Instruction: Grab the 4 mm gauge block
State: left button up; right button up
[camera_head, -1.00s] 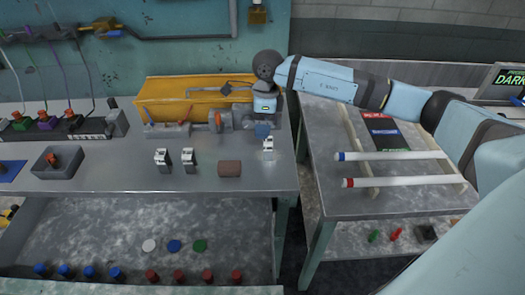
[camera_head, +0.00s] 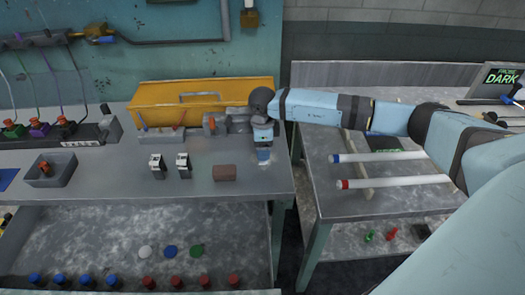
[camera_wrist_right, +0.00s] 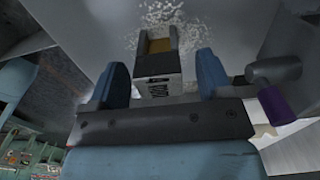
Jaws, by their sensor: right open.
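My right gripper (camera_head: 264,155) points down over the right end of the steel bench, close above its top. In the right wrist view its two blue fingers (camera_wrist_right: 160,80) are apart. A small grey block (camera_wrist_right: 158,85) with a dark marking on its pale near face lies between them, with a gap on each side. I cannot read its marking, so I cannot confirm it is the 4 mm gauge block. Two similar small blocks stand further left on the bench, one (camera_head: 157,167) beside the other (camera_head: 183,166). My left gripper is not in view.
A brown block (camera_head: 224,173) lies left of my right gripper. A yellow case (camera_head: 165,95) and a grey fixture stand behind. A second table at right holds white tubes with blue (camera_head: 385,156) and red (camera_head: 390,181) ends.

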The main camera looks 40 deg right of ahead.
notch_tip(320, 180, down, 3)
jog(key=shift+r, duration=0.1)
jog(key=c, duration=1.1)
jog(key=shift+o, duration=0.2)
